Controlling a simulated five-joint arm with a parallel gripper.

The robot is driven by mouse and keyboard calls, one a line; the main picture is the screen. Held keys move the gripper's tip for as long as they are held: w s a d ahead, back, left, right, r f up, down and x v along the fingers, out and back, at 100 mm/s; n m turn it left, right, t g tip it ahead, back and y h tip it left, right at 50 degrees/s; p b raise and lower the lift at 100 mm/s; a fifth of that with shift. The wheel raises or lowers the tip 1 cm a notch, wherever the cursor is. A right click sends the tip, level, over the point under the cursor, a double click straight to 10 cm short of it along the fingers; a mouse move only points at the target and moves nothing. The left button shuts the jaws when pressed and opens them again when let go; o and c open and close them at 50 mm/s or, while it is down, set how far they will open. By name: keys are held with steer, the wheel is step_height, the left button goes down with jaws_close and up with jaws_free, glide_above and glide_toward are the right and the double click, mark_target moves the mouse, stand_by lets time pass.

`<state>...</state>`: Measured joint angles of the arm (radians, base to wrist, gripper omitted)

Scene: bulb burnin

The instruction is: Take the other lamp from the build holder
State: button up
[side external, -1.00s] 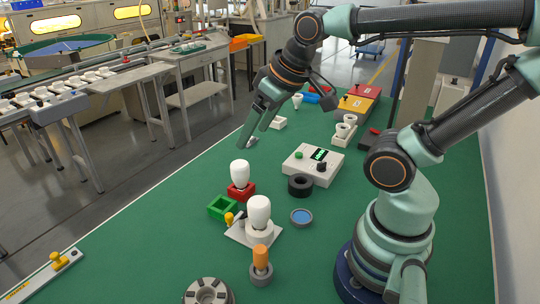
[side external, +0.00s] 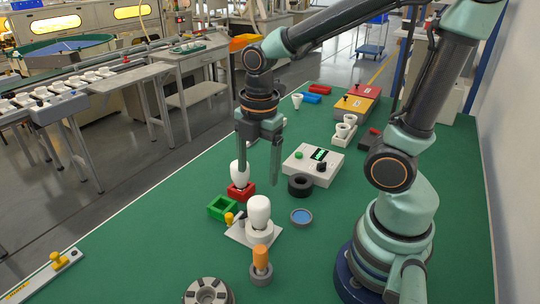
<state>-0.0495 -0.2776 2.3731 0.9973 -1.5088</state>
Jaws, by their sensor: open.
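A white lamp (side external: 239,174) stands upright in a small red square holder (side external: 236,192). A second, larger white lamp (side external: 259,210) stands upright in a round white socket on a pale plate (side external: 241,236). My gripper (side external: 258,178) is open and empty, with its fingers pointing down. Its left finger overlaps the red-held lamp in the picture; its right finger hangs to the right of it. I cannot tell whether it touches the lamp. A green square holder (side external: 222,208) stands empty in front of the red one. No label shows which is the build holder.
A white control box (side external: 306,170) and a black ring (side external: 301,185) stand to the right.

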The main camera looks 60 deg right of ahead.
mark_target(259, 212)
steer(key=shift+s+f+n+g, duration=0.1)
steer(key=shift+f+n+g, duration=0.25)
steer(key=shift+n, duration=0.65)
steer(key=shift+f, duration=0.4)
step_height(259, 212, down, 12)
steer(key=shift+a+r, duration=0.1)
steer(key=shift+r, duration=0.15)
steer(key=c, duration=1.1)
steer(key=shift+r, duration=0.2)
step_height(259, 212, up, 24)
